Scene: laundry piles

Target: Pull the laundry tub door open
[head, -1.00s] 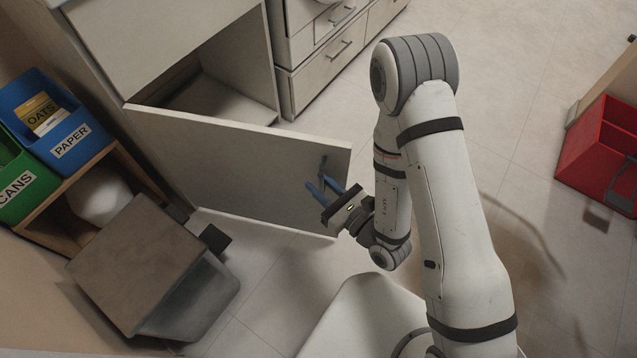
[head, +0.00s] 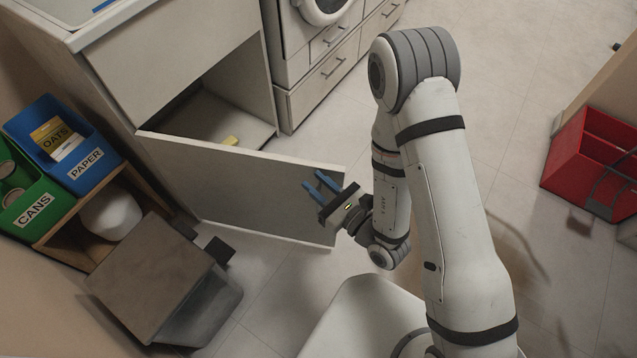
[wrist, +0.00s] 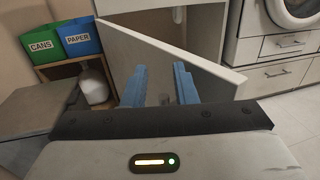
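The laundry tub door (head: 240,185) is a pale panel standing well out from its cabinet, with the inside exposed. It also shows in the wrist view (wrist: 165,50), crossing behind my fingers. My gripper (head: 315,179) is at the door's outer face, near its free edge. Its two blue fingers are apart in the wrist view (wrist: 162,85). A small grey piece, apparently the door handle (wrist: 164,99), shows between them; I cannot tell whether they touch it. The handle cannot be made out in the head view.
A blue PAPER bin (head: 62,140) and green CANS bin (head: 28,195) sit on a wooden shelf at left. A grey bin (head: 150,270) stands before it. A washer (head: 310,25) is behind; a red crate (head: 590,160) is at right.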

